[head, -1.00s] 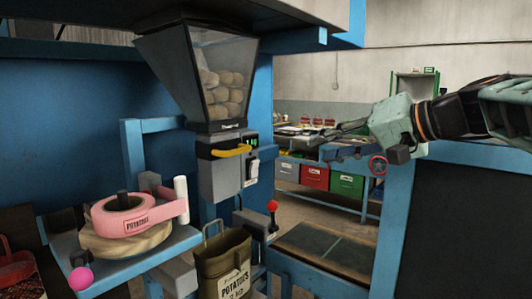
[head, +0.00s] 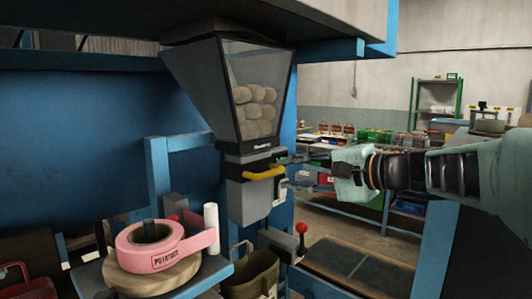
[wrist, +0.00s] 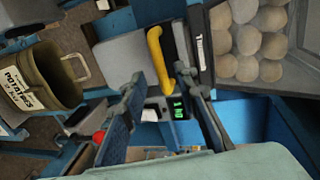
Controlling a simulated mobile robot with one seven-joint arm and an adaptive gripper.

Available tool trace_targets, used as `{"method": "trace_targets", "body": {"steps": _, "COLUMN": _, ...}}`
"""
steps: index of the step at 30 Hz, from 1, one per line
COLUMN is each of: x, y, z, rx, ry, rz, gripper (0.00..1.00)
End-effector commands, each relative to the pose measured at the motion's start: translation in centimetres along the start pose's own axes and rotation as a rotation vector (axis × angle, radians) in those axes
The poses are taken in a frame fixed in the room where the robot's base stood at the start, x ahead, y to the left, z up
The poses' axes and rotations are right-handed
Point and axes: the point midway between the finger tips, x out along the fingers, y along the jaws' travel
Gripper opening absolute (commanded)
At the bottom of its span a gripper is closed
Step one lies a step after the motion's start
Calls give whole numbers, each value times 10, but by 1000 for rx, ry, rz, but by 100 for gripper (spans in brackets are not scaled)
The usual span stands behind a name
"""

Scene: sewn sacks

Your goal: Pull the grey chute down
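The grey chute (head: 249,201) hangs under the potato hopper, with a curved yellow handle (head: 262,173) across its front. In the wrist view the grey chute (wrist: 128,58) and the yellow handle (wrist: 158,62) lie ahead of the fingers. My gripper (head: 284,172) is at the right end of the handle in the head view. In the wrist view my gripper (wrist: 160,78) is open, its two fingers apart, one on each side of the handle's line. I cannot tell whether the fingers touch the handle.
The hopper (head: 232,75) holds several potatoes. An olive sack (head: 252,275) stands below the chute. A pink tape roll (head: 145,240) sits at the lower left. A red-knobbed lever (head: 301,229) stands right of the sack. A green digital display (wrist: 178,107) is close to the fingers.

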Motion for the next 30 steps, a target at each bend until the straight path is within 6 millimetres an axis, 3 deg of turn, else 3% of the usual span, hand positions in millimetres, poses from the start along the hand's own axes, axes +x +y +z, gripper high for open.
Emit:
{"method": "trace_targets", "body": {"steps": 3, "x": 24, "y": -1, "z": 1, "rx": 0, "ry": -4, "rz": 2, "gripper": 28}}
{"method": "trace_targets", "body": {"steps": 9, "x": 52, "y": -2, "z": 0, "rx": -2, "ry": -1, "rz": 0, "gripper": 28}}
{"method": "trace_targets", "body": {"steps": 22, "x": 62, "y": -1, "z": 0, "rx": -3, "ry": 0, "rz": -1, "gripper": 28}}
{"method": "trace_targets", "body": {"steps": 30, "x": 62, "y": -1, "z": 0, "rx": -3, "ry": 1, "rz": -1, "gripper": 0}}
